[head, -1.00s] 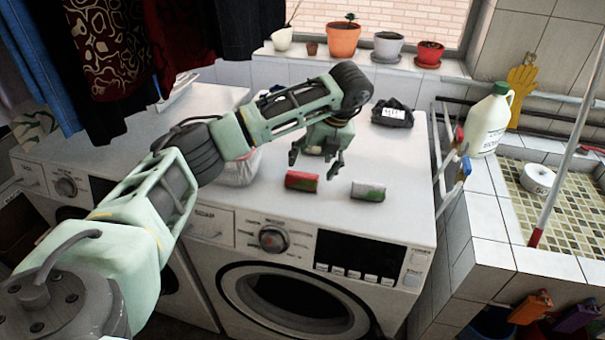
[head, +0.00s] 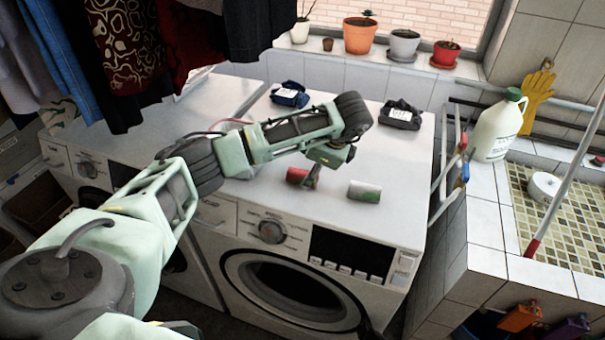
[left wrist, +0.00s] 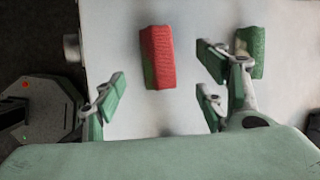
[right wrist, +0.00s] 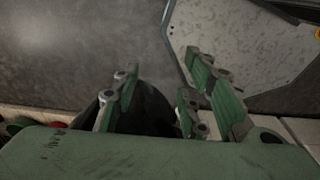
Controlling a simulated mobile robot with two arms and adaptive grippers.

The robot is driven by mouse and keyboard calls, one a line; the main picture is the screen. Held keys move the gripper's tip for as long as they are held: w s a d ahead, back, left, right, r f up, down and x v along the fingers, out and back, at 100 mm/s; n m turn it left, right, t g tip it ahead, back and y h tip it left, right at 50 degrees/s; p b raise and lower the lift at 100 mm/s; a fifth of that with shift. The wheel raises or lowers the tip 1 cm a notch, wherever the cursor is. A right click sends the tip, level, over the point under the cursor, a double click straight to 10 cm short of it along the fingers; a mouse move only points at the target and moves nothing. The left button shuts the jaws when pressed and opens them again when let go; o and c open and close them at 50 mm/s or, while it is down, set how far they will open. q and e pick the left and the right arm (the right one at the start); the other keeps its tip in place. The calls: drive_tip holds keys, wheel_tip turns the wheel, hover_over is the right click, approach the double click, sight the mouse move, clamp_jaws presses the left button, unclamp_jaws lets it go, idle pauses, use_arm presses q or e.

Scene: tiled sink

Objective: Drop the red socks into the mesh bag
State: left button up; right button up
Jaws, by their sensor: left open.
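The red socks (head: 297,174), a small red roll with some green on its side, lie on the white washer top. They also show in the left wrist view (left wrist: 158,57), ahead of and between the fingers. My left gripper (head: 311,181) is open and empty, low over the washer beside the red roll. In the left wrist view its fingers (left wrist: 163,95) stand apart on both sides. My right gripper (right wrist: 160,95) is open, away from the washer top.
A grey-green roll (head: 364,190) lies right of the red one, close to my left gripper's right finger. Dark blue (head: 290,95) and black (head: 402,115) labelled bundles lie farther back. Clothes (head: 130,50) hang at upper left. A white jug (head: 497,127) stands right.

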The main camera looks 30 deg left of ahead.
sight(307, 172)
use_arm(q)
drive_tip(key=p+x, duration=0.2)
drive_tip(key=x, duration=0.2)
drive_tip(key=shift+w+p, duration=0.1)
drive_tip(key=shift+p, duration=0.3)
drive_tip(key=shift+a+f, duration=0.15)
drive_tip(key=shift+f, duration=0.2)
drive_tip(key=c, duration=1.3)
drive_tip(key=shift+w, duration=0.1)
drive_tip(key=shift+c, duration=0.2)
drive_tip(key=shift+r, duration=0.15)
